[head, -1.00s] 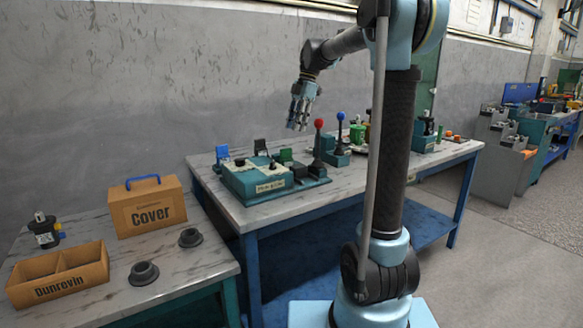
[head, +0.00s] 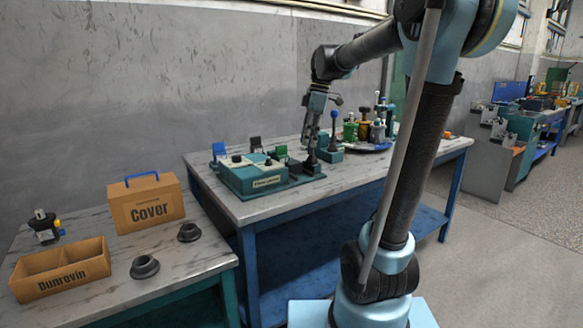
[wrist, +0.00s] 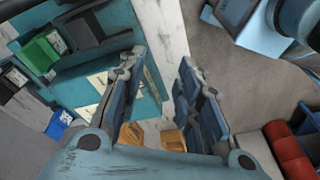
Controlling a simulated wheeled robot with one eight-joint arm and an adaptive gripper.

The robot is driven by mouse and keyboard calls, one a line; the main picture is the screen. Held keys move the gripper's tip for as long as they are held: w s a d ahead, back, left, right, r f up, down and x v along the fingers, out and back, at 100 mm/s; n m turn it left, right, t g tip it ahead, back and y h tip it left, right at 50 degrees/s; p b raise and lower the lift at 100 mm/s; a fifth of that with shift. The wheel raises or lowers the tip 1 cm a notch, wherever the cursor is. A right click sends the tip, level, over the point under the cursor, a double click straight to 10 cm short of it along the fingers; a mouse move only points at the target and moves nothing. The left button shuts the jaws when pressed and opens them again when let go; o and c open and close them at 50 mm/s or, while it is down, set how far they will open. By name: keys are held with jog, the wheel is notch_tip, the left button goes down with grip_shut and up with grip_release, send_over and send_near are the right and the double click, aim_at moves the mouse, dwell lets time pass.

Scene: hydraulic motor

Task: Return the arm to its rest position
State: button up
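My arm is bent over the far workbench (head: 215,205). My gripper (head: 311,146) hangs fingers-down over the teal fixture, in line with its lever in the head view. In the wrist view my gripper (wrist: 160,72) has its two blue-grey fingers apart, with nothing held between them. The teal fixture (head: 255,178) with dark and green blocks sits on the bench; it also shows in the wrist view (wrist: 75,75). The red lever knob is hidden behind my gripper in the head view. I cannot tell whether a finger touches it.
A blue-knobbed lever (head: 333,130) and a round tray (head: 368,146) of bottles stand right of my gripper. The near table holds a Cover box (head: 150,208), a Dunrevin box (head: 62,275), two dark round parts (head: 145,267) and a motor-like part (head: 44,226).

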jog(key=s+d+f+m+t+h, duration=0.1)
jog(key=s+d+f+m, duration=0.5)
jog(key=s+f+m, duration=0.3)
jog(key=s+d+f+m+t+h, duration=0.1)
jog(key=s+d+f+m, duration=0.6)
jog(key=s+f, duration=0.7)
jog(key=s+m, duration=0.1)
jog(key=m, duration=0.1)
jog(key=shift+s+f+m+t, duration=0.3)
jog(key=shift+s+f+t, duration=0.1)
jog(key=shift+w+f, duration=0.2)
jog(key=shift+w, duration=0.25)
